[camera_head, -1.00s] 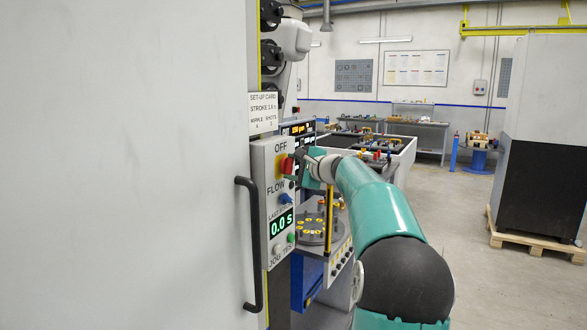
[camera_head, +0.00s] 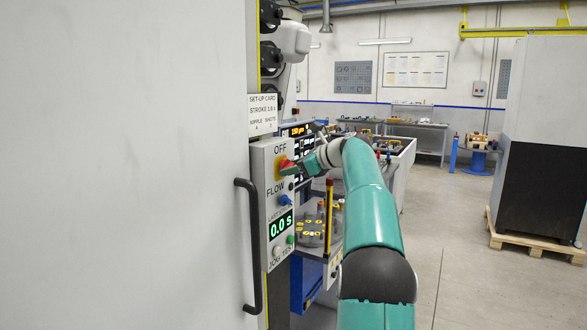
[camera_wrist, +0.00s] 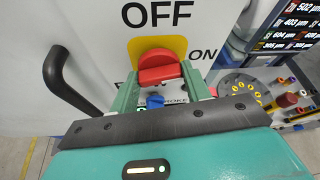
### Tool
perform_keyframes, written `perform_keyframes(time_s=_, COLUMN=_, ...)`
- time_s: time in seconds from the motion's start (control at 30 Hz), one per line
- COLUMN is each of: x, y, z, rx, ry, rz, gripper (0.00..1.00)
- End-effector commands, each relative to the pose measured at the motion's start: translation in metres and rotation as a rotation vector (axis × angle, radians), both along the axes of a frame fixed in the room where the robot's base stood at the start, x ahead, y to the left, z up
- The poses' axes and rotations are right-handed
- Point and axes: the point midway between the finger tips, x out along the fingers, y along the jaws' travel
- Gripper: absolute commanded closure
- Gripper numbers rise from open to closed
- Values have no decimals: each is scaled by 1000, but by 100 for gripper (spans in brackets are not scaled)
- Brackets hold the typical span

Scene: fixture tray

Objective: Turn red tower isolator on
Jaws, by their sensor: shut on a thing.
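The red isolator knob (camera_head: 286,164) sits on a yellow plate on the grey control panel (camera_head: 268,230), below the word OFF. In the wrist view the red knob (camera_wrist: 160,69) stands out from the yellow plate (camera_wrist: 150,44), with OFF above and ON to its right. Its grip lies roughly crosswise there. My gripper (camera_head: 297,168) is at the knob, reaching in from the right. In the wrist view its teal fingers stand either side of the knob, shut on it. The fingers hide the panel's lower part and part of the knob's sides.
A blue flow knob (camera_head: 285,200), a green 0.0 S display (camera_head: 281,225) and small buttons lie below on the panel. A black door handle (camera_head: 250,245) stands left of it. A round fixture tray (camera_head: 313,230) is beyond.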

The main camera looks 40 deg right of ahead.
Motion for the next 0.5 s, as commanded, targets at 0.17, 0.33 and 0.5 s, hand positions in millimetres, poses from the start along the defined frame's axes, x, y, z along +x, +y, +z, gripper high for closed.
perform_keyframes(time_s=0.17, x=2, y=0, z=1, rx=108, ry=33, rz=1, gripper=75)
perform_keyframes(time_s=0.33, x=2, y=0, z=1, rx=176, ry=58, rz=1, gripper=76)
perform_keyframes(time_s=0.5, x=2, y=0, z=1, rx=211, ry=70, rz=0, gripper=76)
